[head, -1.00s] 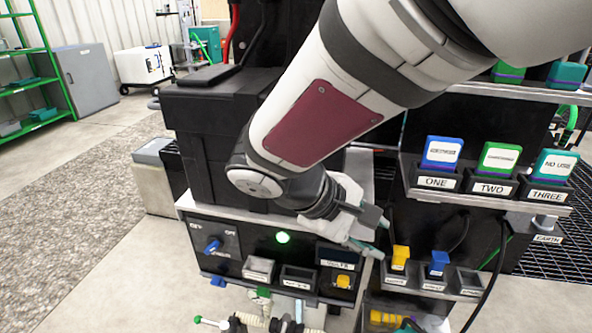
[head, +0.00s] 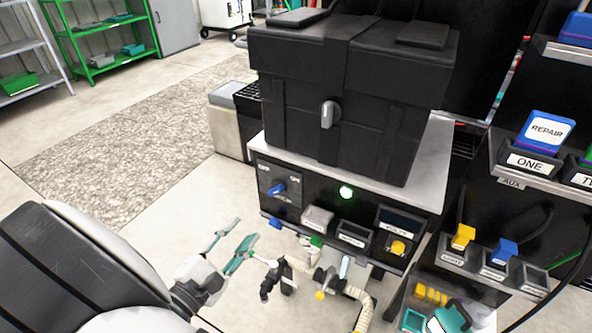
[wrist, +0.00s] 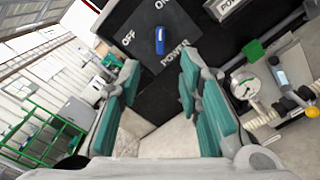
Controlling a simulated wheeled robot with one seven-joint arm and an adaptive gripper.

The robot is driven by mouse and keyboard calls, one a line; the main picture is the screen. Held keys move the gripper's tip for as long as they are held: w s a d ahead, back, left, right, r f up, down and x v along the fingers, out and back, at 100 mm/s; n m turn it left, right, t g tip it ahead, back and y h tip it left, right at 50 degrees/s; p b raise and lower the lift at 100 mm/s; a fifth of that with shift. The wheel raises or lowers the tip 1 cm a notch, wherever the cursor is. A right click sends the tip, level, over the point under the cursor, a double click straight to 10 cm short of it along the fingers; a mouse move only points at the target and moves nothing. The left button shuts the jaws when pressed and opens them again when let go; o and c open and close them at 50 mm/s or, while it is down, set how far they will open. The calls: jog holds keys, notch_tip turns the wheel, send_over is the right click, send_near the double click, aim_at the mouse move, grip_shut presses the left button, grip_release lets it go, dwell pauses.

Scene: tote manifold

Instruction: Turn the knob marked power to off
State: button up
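The power knob (head: 277,188) is a small blue handle on the black panel at the left of the manifold front. In the wrist view the knob (wrist: 160,40) lies between the OFF label (wrist: 128,38) on its left and the ON label (wrist: 161,4) above. Its long axis runs up toward ON, with POWER printed near its lower end. My gripper (head: 231,243) is open and empty, in front of and below left of the knob, apart from it. In the wrist view its teal fingers (wrist: 158,85) stand apart, with the knob beyond their tips.
Hoses and a gauge (wrist: 245,87) lie low and right. The floor (head: 150,200) left of the manifold is clear.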

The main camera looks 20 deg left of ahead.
aim_at(275, 192)
jog(key=w, duration=0.4)
jog(key=w+b, duration=0.1)
jog(key=w, duration=0.4)
jog(key=w+d+b, duration=0.1)
jog(key=w, duration=0.3)
jog(key=shift+w, duration=0.3)
jog(key=shift+c, duration=0.6)
grip_shut()
